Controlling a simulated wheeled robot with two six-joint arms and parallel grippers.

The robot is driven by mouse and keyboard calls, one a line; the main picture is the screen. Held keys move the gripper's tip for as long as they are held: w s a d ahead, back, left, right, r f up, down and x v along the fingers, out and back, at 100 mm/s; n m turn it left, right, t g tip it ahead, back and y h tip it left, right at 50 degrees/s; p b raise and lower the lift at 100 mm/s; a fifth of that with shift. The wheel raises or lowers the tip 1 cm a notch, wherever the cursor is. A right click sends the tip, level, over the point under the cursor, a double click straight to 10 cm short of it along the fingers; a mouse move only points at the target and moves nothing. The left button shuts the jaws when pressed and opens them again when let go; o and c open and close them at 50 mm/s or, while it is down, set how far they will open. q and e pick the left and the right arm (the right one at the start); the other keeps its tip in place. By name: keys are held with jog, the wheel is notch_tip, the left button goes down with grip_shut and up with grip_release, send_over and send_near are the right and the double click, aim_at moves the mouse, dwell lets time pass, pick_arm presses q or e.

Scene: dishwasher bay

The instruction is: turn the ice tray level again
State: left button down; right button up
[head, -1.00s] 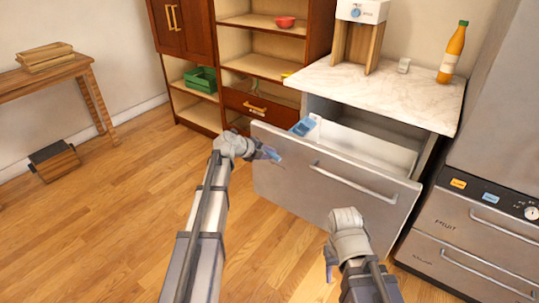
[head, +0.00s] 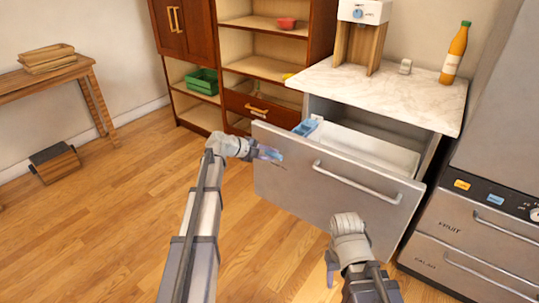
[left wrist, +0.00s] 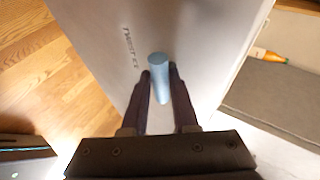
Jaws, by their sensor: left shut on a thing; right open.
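My left gripper (head: 270,153) is at the outer face of the open drawer's front panel (head: 300,185), near its upper left. In the left wrist view its two dark fingers (left wrist: 161,100) close on a light blue rounded bar (left wrist: 159,68) standing out from the panel, beside small lettering. The blue ice tray (head: 305,128) shows behind the panel's top edge, at the left end of the drawer; its lower part is hidden and its exact tilt is hard to tell. My right gripper (head: 332,272) is open and empty, low in front of the drawer.
A long handle (head: 357,183) crosses the drawer front. A marble counter (head: 385,92) above carries a dispenser and an orange bottle (head: 455,52). Steel drawers (head: 470,235) stand at the right, shelves at the back.

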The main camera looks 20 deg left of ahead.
pick_arm(q)
jog(key=c, duration=1)
grip_release()
jog(key=p+v, duration=0.4)
jog(key=v, duration=0.3)
jog(key=shift+s+a+r, duration=0.2)
jog(key=shift+s+a, duration=0.05)
